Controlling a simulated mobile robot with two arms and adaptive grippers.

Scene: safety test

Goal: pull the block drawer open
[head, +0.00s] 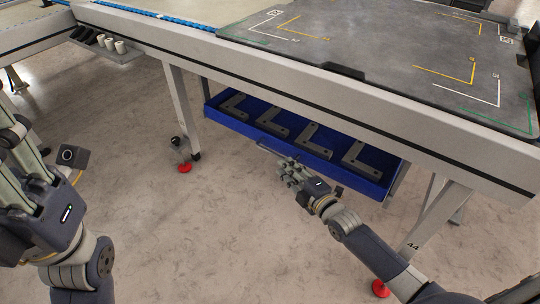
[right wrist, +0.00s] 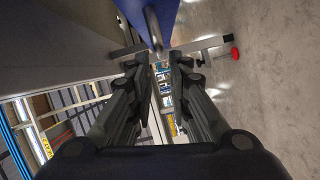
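The blue block drawer (head: 340,175) hangs under the table, with several grey L-shaped blocks (head: 277,128) lying in it. Its front wall shows, and a grey bar handle (head: 270,149) sticks out near the middle of that front. My right gripper (head: 286,166) is just in front of the handle. In the right wrist view the blue drawer (right wrist: 148,10) is at the top, and the handle (right wrist: 153,35) reaches down toward the gap between my spread fingers (right wrist: 156,64). I cannot tell whether they touch it. My left gripper (head: 22,145) is at the far left, apart from the drawer, its fingertips unclear.
The table (head: 290,85) carries a grey mat (head: 400,50) with yellow, white and green corner marks. A table leg (head: 182,108) with a red foot stands left of the drawer, another leg (head: 437,215) to the right. The floor (head: 200,220) in front is clear.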

